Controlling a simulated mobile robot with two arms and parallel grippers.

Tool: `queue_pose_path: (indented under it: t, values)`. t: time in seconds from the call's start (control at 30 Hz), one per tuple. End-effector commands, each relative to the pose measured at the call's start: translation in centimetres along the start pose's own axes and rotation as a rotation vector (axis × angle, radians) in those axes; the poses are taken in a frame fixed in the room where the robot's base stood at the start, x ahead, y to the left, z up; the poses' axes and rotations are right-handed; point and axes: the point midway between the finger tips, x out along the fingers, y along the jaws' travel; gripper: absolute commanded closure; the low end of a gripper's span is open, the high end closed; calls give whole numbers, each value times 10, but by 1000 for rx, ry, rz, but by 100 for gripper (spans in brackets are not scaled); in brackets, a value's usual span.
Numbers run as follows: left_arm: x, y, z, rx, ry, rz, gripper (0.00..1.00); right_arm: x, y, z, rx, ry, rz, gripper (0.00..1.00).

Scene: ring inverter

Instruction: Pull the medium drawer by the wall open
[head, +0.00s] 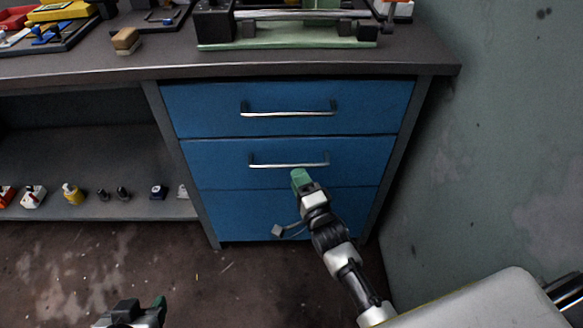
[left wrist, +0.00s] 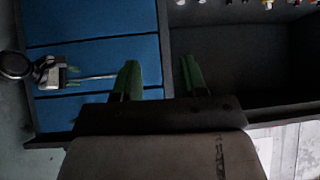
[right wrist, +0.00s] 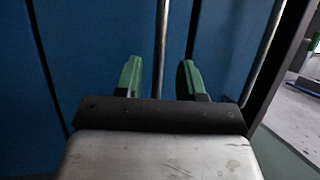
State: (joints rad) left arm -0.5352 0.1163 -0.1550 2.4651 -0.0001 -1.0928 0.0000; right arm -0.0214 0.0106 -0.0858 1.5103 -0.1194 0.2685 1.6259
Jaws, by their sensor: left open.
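The middle blue drawer (head: 215,165) is shut, in the stack beside the wall, and carries a metal bar handle (head: 265,166). My right gripper (head: 301,178) is at this handle, near its right part. In the right wrist view its fingers (right wrist: 160,80) are apart, and the handle bar (right wrist: 162,35) runs across the gap between them; I cannot tell whether it lies within the fingers or just beyond. My left gripper (left wrist: 158,80) is open and empty, low in front of the bench; it also shows at the bottom of the head view (head: 140,308).
The top drawer (head: 200,105) and bottom drawer (head: 230,215) are shut. The grey-green wall (head: 480,150) stands close on the right. Small parts sit on the open shelf (head: 100,170) at left. The worktop (head: 150,62) holds tools and a green-based device (head: 290,43).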

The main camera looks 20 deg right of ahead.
Motion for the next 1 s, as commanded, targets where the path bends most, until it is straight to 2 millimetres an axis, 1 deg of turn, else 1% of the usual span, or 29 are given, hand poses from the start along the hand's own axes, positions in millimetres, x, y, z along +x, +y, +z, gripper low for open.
queue_pose_path:
  t: [0.03, 0.1, 0.2, 0.3, 0.43, 0.7, 0.77, 0.8, 0.97, 1.0]
  values:
    - [4, 1, -6, 1, 48, 3, 57, 10, 2, 0, -1, 0, -3, 61]
    - [6, 3, -15, 1, 114, 7, 57, 21, 2, 0, 0, 1, -1, 61]
    - [6, 5, -27, 2, 193, 12, 57, 34, 2, 0, -1, 0, -1, 61]
    - [6, 6, -35, 3, 248, 15, 57, 42, 2, 0, 0, 0, 0, 61]
    - [6, 7, -41, 3, 286, 17, 57, 48, 2, 0, -1, 0, 3, 61]
    - [5, 7, -43, 3, 293, 18, 57, 49, 1, 0, -1, 0, 3, 61]
    - [5, 7, -42, 3, 292, 18, 57, 49, 1, 0, -1, 0, 3, 69]
    - [5, 7, -42, 3, 292, 18, 57, 49, 1, 0, -1, 0, 3, 75]
    - [5, 7, -42, 3, 291, 18, 57, 49, 1, 0, -1, 0, 3, 100]
    - [6, 7, -42, 3, 291, 18, 57, 49, 1, 0, -1, 0, 3, 100]
